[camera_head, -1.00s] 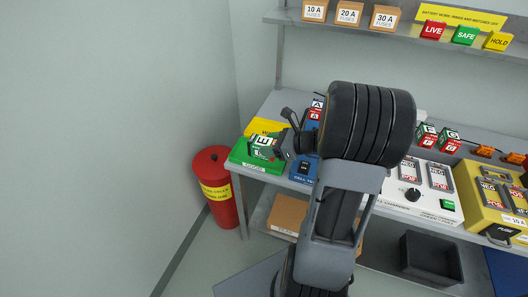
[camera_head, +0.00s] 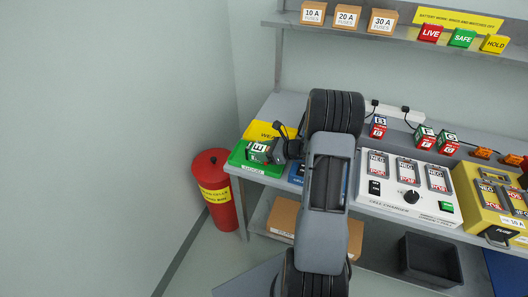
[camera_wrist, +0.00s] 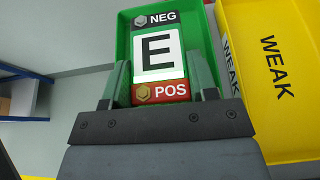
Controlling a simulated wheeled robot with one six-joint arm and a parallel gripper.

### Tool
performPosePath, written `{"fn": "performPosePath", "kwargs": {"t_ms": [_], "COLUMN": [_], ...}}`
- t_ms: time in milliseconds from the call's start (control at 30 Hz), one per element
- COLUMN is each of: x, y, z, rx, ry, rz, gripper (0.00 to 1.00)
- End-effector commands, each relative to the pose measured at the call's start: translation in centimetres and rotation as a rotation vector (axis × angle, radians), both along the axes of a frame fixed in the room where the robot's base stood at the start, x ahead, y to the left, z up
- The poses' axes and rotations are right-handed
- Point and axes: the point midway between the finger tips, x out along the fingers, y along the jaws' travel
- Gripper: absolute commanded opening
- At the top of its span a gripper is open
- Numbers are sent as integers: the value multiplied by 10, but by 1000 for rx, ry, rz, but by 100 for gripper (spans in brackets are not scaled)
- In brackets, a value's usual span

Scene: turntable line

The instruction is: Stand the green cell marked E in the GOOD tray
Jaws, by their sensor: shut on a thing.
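My gripper (camera_head: 276,152) is shut on the green cell marked E (camera_head: 259,149). In the wrist view the cell (camera_wrist: 159,50) sits between my two fingers (camera_wrist: 158,88), with its E label facing the camera, black NEG end at the top and red POS end at the bottom. The green GOOD tray (camera_head: 244,162) is at the left end of the bench, and the cell is over or inside it. The tray's green wall (camera_wrist: 124,38) shows behind the cell. I cannot tell whether the cell touches the tray floor.
The yellow WEAK tray (camera_head: 262,129) adjoins the GOOD tray behind it. A red bin (camera_head: 214,190) stands left of the bench. A white cell charger (camera_head: 390,201) with several cells is to the right. Other cells, including B (camera_head: 379,122), stand at the back. My arm hides part of the bench.

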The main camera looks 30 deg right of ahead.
Motion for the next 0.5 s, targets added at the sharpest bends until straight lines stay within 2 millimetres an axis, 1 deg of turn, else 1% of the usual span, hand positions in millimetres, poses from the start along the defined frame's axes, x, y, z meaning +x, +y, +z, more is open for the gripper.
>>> {"fn": "performPosePath", "kwargs": {"t_ms": [333, 500], "x": [0, 0], "y": [0, 0], "z": [-3, -8], "rx": [0, 0], "ry": [-4, -3], "rz": [0, 0], "gripper": [4, 4]}}
